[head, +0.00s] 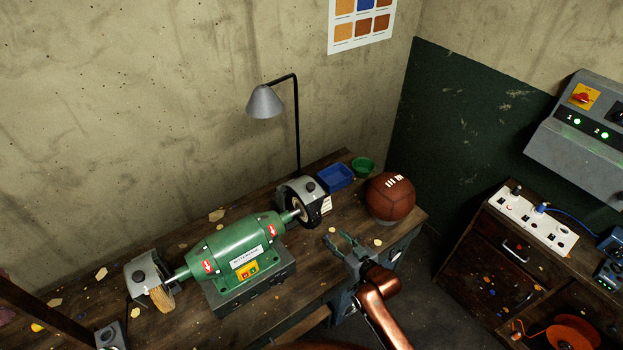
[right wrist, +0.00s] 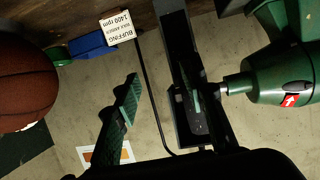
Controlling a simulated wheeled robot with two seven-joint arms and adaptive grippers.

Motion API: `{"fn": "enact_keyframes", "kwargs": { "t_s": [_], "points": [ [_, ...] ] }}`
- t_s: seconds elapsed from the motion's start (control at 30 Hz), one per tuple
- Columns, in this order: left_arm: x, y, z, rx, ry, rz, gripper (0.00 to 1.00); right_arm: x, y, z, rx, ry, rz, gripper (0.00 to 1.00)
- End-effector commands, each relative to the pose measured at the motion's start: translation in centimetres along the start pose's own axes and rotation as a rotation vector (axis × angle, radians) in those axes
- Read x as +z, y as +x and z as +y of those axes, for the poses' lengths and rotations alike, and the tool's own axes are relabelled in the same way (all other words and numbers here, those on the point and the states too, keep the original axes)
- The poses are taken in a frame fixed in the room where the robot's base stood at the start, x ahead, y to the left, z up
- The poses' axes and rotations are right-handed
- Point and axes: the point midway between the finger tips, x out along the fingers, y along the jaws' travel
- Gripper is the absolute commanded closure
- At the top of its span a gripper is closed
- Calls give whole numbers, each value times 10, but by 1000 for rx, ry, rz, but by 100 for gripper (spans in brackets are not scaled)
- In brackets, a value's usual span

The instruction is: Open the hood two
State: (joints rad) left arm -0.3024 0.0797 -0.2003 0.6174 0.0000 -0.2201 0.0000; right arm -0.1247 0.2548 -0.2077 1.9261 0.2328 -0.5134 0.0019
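A green bench grinder (head: 235,252) stands on the wooden workbench with a grey hood at each end. The right hood (head: 296,188) partly covers a dark wheel (head: 308,209). The left hood (head: 144,268) sits over a tan wheel (head: 162,297). I see no number on either hood. My right gripper (head: 341,240) is open and empty, in front of and right of the right hood. In the right wrist view its fingers (right wrist: 158,98) are apart, one seen against the dark hood housing (right wrist: 178,40); contact cannot be told. My left gripper is not in view.
A brown leather ball (head: 390,198) sits at the bench's right end, near a blue tray (head: 334,177) and green bowl (head: 362,165). A lamp (head: 265,101) rises behind the grinder. A "buffing 1400 rpm" tag (right wrist: 118,28) shows beside the housing. A control box (head: 585,130) has green lights.

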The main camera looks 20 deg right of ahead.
Motion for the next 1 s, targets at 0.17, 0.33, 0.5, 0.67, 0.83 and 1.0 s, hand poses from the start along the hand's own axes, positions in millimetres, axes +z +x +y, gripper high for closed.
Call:
{"fn": "enact_keyframes", "kwargs": {
  "t_s": [0.17, 0.33, 0.5, 0.67, 0.83, 1.0],
  "points": [
    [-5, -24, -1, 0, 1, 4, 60, -135, -7, -19, -66, -21, 233, 62],
    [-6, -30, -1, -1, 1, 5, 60, -185, -14, -29, -97, -25, 330, 62],
    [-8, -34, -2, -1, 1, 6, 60, -196, 1, -32, -101, -24, 343, 62],
    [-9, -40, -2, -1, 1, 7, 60, -205, 25, -34, -100, -23, 343, 62],
    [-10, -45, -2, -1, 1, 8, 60, -212, 46, -36, -100, -24, 341, 62],
    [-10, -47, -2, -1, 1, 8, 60, -214, 57, -37, -100, -25, 341, 62]
  ]
}}
